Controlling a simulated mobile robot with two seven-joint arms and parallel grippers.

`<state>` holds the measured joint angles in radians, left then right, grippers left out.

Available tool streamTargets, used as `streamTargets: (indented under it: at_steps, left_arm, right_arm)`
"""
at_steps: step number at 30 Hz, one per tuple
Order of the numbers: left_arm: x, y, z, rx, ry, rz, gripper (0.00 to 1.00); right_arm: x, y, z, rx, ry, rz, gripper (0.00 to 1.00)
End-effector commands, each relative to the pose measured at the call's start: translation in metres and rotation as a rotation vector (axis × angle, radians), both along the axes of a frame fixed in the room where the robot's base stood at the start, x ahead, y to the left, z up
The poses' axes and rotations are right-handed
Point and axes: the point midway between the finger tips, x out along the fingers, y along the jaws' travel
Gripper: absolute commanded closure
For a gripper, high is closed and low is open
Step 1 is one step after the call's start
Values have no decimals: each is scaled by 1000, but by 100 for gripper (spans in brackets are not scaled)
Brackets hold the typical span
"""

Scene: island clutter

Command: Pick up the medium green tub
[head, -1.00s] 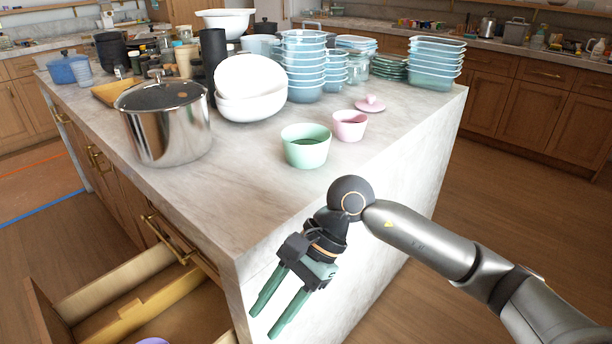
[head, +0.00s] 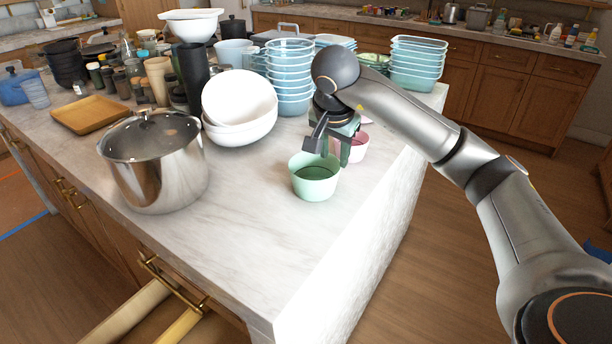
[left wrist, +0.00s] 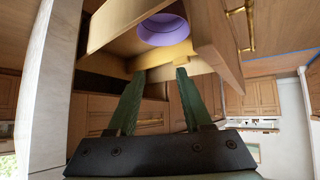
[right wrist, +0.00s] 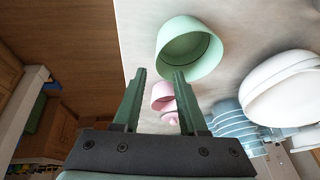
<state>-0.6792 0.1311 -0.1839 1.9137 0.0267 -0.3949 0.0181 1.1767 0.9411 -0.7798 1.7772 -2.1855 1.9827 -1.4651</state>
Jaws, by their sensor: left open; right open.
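The medium green tub (head: 312,186) is a pale mint, open, round tub standing upright on the island's marble top, near the right edge. It also shows in the right wrist view (right wrist: 205,62), beyond the fingertips. My right gripper (head: 335,158) is at the tub's far side, with its fingers pointing down near the rim. In the right wrist view the gripper (right wrist: 158,72) is open with nothing between the fingers; whether a finger touches the tub I cannot tell. My left gripper (left wrist: 155,72) is open and empty, facing an open drawer; it is out of the head view.
A pink tub (head: 358,148) stands just behind the green tub, partly hidden by my right gripper. White bowls (head: 240,130), a steel pot (head: 160,180) and stacked blue containers (head: 290,88) stand around. The counter in front is clear. The drawer (left wrist: 215,35) holds a purple bowl (left wrist: 163,29).

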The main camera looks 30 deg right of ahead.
Motion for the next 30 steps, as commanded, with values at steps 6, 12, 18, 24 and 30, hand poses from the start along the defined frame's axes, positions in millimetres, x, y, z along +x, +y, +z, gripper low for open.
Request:
streamTargets:
  at_steps: [6,12,18,24,30]
  left_arm:
    - [0,0,-2,0,0,0,50]
    - [0,0,-2,0,-1,0,50]
    - [0,0,1,0,-2,0,50]
    - [1,0,2,0,-3,-1,50]
    - [1,0,2,0,-3,-1,50]
  right_arm:
    - [11,-11,-39,2,5,-1,58]
    - [17,-16,-54,2,0,2,58]
    - [21,-21,-78,4,5,0,58]
    - [28,-29,-100,2,2,0,58]
    - [29,-30,-103,2,-1,1,58]
